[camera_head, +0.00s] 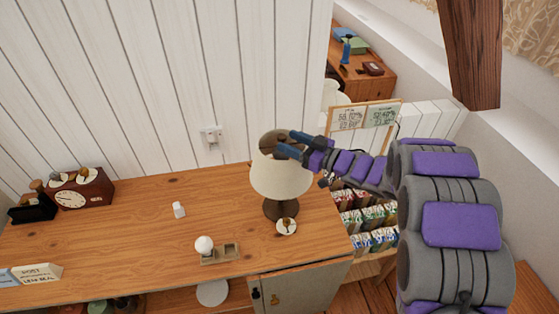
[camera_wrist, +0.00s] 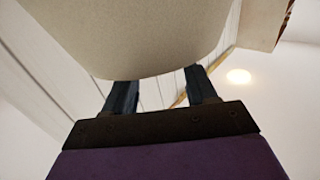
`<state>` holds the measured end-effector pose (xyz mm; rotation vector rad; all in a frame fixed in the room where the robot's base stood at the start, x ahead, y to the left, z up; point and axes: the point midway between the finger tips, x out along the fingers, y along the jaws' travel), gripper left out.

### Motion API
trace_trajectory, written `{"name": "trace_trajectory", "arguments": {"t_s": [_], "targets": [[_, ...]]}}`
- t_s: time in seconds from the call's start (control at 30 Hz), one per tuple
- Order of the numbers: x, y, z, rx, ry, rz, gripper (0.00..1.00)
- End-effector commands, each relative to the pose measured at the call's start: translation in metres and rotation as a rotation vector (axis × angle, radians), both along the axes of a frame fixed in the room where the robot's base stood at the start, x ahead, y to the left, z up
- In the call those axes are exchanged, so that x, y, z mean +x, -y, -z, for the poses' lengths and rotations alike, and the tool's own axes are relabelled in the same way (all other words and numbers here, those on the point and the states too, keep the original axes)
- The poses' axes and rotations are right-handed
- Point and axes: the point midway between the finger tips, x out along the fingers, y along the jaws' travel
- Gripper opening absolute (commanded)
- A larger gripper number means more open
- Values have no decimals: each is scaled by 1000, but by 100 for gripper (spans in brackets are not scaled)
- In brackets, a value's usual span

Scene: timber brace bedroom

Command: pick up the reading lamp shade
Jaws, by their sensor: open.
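The reading lamp shade (camera_head: 281,180) is cream and sits upright on a dark lamp base (camera_head: 281,208) near the right end of the wooden cabinet top. My gripper (camera_head: 288,143) is at the shade's upper right rim, its blue fingers apart. In the head view the fingers overlap the shade's open top; I cannot tell whether they touch it. In the wrist view the shade (camera_wrist: 130,35) fills the upper middle and hides the tips of the two fingers (camera_wrist: 163,92).
A plank wall stands behind; a book rack (camera_head: 375,222) is at right.

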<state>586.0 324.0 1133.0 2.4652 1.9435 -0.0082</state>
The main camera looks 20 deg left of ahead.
Motion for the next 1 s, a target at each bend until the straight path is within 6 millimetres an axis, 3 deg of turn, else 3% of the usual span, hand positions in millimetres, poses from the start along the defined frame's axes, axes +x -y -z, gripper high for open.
{"name": "trace_trajectory", "arguments": {"t_s": [0.33,0.63,1.0], "targets": [[15,-43,6,-1,3,-2,57],[16,-46,5,-1,2,0,57],[16,-45,5,0,1,0,22]]}}
